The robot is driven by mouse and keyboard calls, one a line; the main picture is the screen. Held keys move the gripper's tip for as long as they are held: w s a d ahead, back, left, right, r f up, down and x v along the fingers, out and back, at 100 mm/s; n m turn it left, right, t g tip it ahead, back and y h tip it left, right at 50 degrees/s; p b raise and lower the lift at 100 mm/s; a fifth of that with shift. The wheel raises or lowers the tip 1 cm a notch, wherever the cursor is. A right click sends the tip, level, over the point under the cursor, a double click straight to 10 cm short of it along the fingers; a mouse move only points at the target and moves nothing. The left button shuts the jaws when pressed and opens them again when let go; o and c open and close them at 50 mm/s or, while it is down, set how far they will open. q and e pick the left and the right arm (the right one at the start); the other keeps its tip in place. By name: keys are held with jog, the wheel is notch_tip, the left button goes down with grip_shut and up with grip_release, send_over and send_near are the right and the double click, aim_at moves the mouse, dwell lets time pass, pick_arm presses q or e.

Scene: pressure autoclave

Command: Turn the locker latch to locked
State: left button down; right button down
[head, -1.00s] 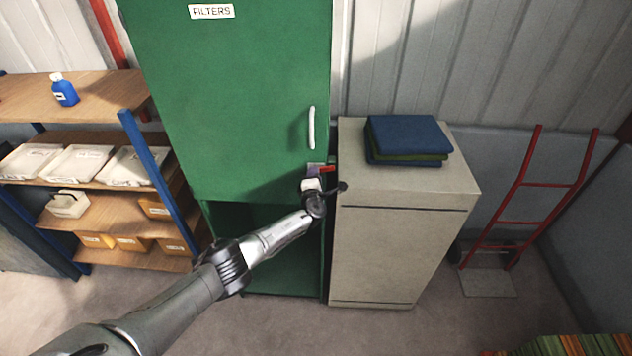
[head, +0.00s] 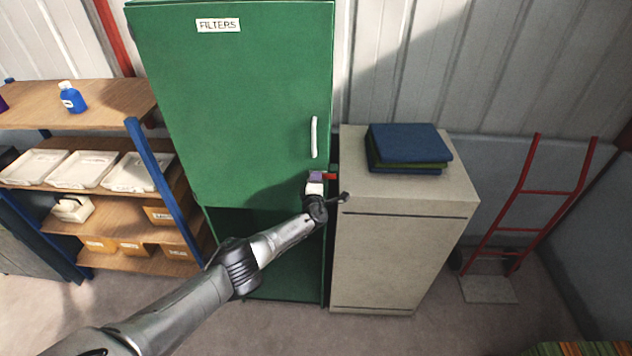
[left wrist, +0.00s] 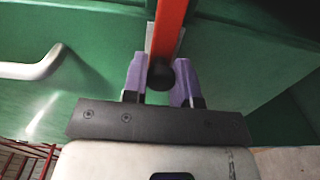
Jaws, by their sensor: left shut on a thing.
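The green locker (head: 240,100) stands in the middle of the head view with its labelled upper door against the body. A white door handle (head: 314,137) shows there and in the left wrist view (left wrist: 30,68). The red latch (head: 330,176) sits below the handle at the door's right edge, pointing right in the head view. In the left wrist view the latch (left wrist: 168,28) is an orange-red bar running between the purple fingers. A black round knob (left wrist: 160,75) lies between them. My left gripper (head: 316,177) is shut on the latch; its fingers partly hide it. My right gripper is out of view.
A beige cabinet (head: 385,250) with folded cloths (head: 408,145) on top stands close to the locker's right side. Shelving (head: 100,105) with trays and boxes is on the left. A red hand truck (head: 505,220) stands at right. The lower locker bay is open.

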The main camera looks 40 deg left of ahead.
pick_arm(q)
jog(key=c, duration=0.9)
grip_release()
jog(key=shift+r, duration=0.1)
jog(key=shift+s, duration=0.1)
jog(key=shift+p+v, duration=3.25)
jog(key=shift+v, duration=3.55)
